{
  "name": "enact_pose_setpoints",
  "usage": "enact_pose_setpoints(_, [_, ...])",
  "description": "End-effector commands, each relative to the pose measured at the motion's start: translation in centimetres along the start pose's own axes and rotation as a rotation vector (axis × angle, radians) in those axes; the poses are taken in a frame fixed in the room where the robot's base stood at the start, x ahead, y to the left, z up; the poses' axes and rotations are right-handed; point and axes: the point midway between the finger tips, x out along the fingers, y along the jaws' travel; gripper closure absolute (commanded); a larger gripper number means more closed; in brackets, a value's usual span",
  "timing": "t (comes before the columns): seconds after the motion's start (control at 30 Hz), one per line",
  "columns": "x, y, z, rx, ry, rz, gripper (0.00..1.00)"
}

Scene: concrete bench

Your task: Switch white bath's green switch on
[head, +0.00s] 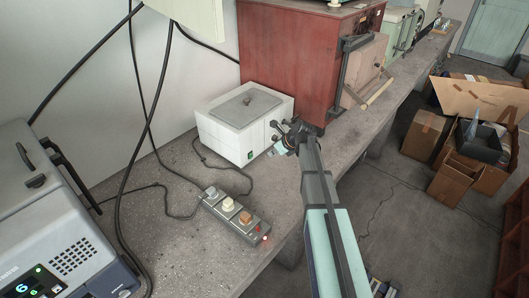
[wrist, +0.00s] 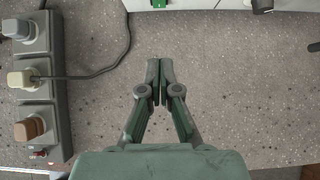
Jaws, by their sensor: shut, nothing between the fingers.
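The white bath (head: 221,138) is a white box with a grey lid, standing on the concrete bench against the wall in the head view. Its green switch (head: 250,154) is low on the front face; whether it is on cannot be told. In the wrist view the green switch (wrist: 158,3) shows at the top edge, cut off by the frame, a little beyond my fingertips. My gripper (wrist: 160,64) is shut and empty, pointing toward the bath's front. In the head view my gripper (head: 280,140) is close to the bath's right front, partly hidden by my arm.
A grey power strip (head: 234,215) with several plugs and a lit red light lies left of my gripper. Its cables run over the bench. A red cabinet (head: 290,62) stands right of the bath. A grey device (head: 55,225) is at the left. Bare bench (wrist: 240,100) lies around my fingers.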

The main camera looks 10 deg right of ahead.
Motion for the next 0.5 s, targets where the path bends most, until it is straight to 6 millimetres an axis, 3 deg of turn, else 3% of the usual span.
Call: enact_pose_setpoints(0.5, [1.01,0.55,0.19,-0.007,0.008,0.006,1.00])
